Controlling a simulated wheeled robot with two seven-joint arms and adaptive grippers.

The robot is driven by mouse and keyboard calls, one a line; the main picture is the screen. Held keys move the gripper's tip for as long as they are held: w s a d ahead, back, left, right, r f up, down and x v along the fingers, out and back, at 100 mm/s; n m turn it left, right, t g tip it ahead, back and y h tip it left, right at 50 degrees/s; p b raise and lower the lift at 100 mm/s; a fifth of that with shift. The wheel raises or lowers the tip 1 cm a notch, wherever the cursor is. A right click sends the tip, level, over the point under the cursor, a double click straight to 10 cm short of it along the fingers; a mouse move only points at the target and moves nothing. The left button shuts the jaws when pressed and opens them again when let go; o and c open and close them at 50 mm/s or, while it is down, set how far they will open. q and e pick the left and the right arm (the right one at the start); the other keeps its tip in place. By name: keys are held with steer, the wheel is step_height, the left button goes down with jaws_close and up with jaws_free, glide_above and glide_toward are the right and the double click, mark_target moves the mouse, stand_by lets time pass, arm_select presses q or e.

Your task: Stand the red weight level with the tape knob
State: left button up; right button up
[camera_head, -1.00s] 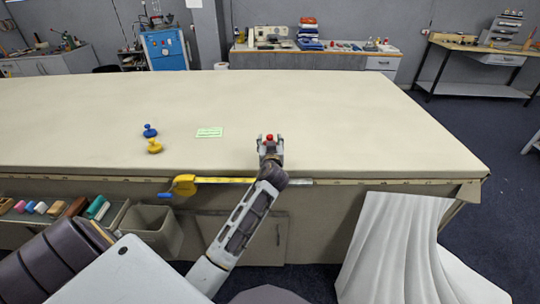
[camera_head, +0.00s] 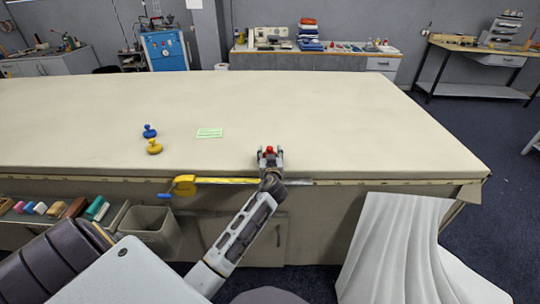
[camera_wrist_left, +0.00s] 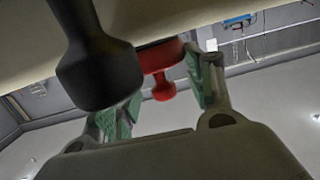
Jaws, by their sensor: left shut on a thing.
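The red weight (camera_head: 270,149) is between the fingers of my left gripper (camera_head: 270,154), near the table's front edge. In the left wrist view the red weight (camera_wrist_left: 160,62) shows a wide body and a small knob, with the green-padded fingers (camera_wrist_left: 160,100) on both sides. I cannot tell whether its base touches the cloth. The yellow tape case (camera_head: 184,185) sits at the front edge, left of my gripper, with a blue knob (camera_head: 165,195) at its lower left. Its yellow tape (camera_head: 228,180) runs right along the edge towards my arm. My right gripper is out of view.
A blue weight (camera_head: 150,131) and a yellow weight (camera_head: 155,147) stand on the cloth table (camera_head: 330,110) at left, beside a pale green card (camera_head: 209,133). The cloth to the right is clear. White fabric (camera_head: 390,245) hangs at front right.

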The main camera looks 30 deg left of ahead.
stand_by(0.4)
arm_select(q)
steer(key=o, duration=1.4)
steer(key=shift+f, duration=0.1)
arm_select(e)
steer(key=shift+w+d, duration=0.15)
arm_select(q)
steer(key=shift+v, duration=0.9)
steer(key=shift+b+v, duration=0.6)
steer(key=shift+v, duration=4.55)
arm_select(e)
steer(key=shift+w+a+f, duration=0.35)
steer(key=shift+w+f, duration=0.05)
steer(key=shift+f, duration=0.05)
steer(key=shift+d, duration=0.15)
